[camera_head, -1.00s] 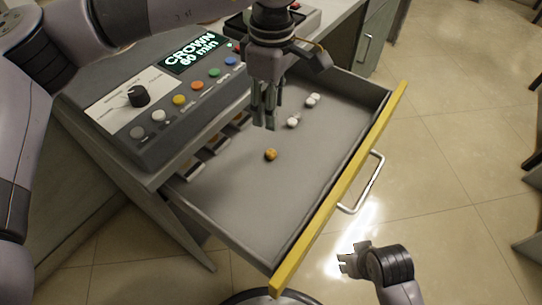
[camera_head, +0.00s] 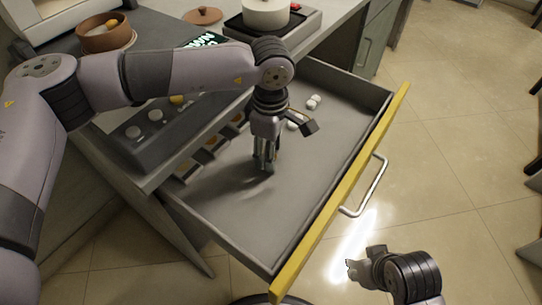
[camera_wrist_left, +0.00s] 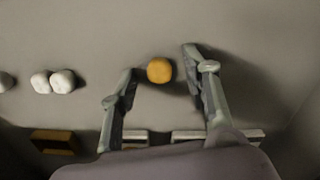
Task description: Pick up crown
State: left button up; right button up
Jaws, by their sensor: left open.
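The crown, a small rounded golden piece (camera_wrist_left: 160,70), lies on the drawer floor in the left wrist view. It sits between and slightly beyond the tips of my left gripper (camera_wrist_left: 160,75), nearer the left finger. The fingers are apart and hold nothing. In the head view my left gripper (camera_head: 265,168) points down into the drawer and hides the crown. Several white tooth-like pieces (camera_head: 313,102) lie farther back in the drawer; they also show at the left of the wrist view (camera_wrist_left: 62,81). My right gripper (camera_head: 358,268) is outside the drawer at the lower right; its jaw state is unclear.
The open drawer has a yellow front edge (camera_head: 340,190) and a metal handle (camera_head: 372,188). Small holders (camera_head: 188,170) line its left inner side. A control panel (camera_head: 150,135) stands to the left. A white pot (camera_head: 265,12) and a brown bowl (camera_head: 104,38) stand behind.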

pick_arm(q)
jog(key=shift+c, duration=0.4)
jog(key=c, duration=0.8)
jog(key=shift+o, duration=0.2)
